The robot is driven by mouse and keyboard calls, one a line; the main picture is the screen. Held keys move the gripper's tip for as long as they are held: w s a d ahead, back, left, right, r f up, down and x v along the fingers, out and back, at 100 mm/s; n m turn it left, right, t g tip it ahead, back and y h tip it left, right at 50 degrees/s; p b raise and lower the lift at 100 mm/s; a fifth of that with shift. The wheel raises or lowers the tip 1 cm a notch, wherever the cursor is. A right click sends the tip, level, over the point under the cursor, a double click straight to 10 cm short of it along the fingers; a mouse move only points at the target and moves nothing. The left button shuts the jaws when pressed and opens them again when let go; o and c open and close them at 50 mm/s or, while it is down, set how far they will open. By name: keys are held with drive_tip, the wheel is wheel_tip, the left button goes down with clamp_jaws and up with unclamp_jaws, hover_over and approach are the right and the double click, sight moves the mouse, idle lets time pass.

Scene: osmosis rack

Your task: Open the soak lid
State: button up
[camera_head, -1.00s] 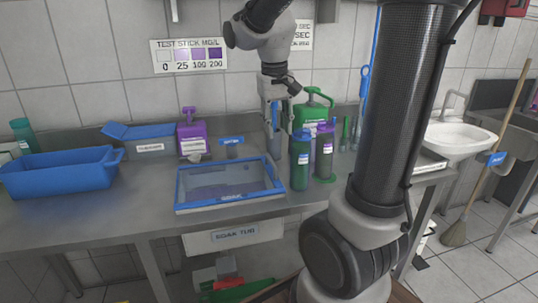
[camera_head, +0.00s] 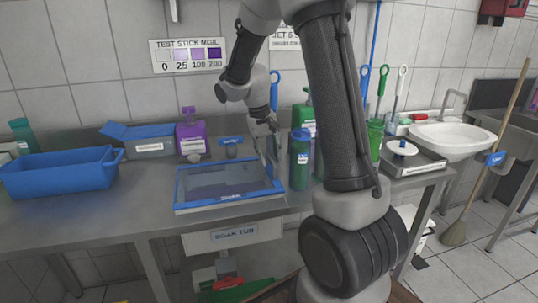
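The soak lid (camera_head: 222,184) is a flat, clear panel in a blue frame, set in the steel counter above a label reading "SOAK TUB". It lies flat and looks closed, with a "SOAK" label on its front edge. My gripper (camera_head: 268,158) points down just above and behind the lid's right back corner. I cannot tell whether it touches the frame. Its fingers are small and seen from the side, so their opening is unclear. My arm hides part of the counter to the right of the lid.
A green bottle (camera_head: 300,160) stands close to the lid's right side. A purple jug (camera_head: 191,136) and a small blue-topped item (camera_head: 231,146) stand behind the lid. A blue tub (camera_head: 58,174) is at left. Counter between tub and lid is clear.

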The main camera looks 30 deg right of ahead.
drive_tip(key=shift+c, duration=0.4)
clamp_jaws()
drive_tip(key=shift+r, duration=0.1)
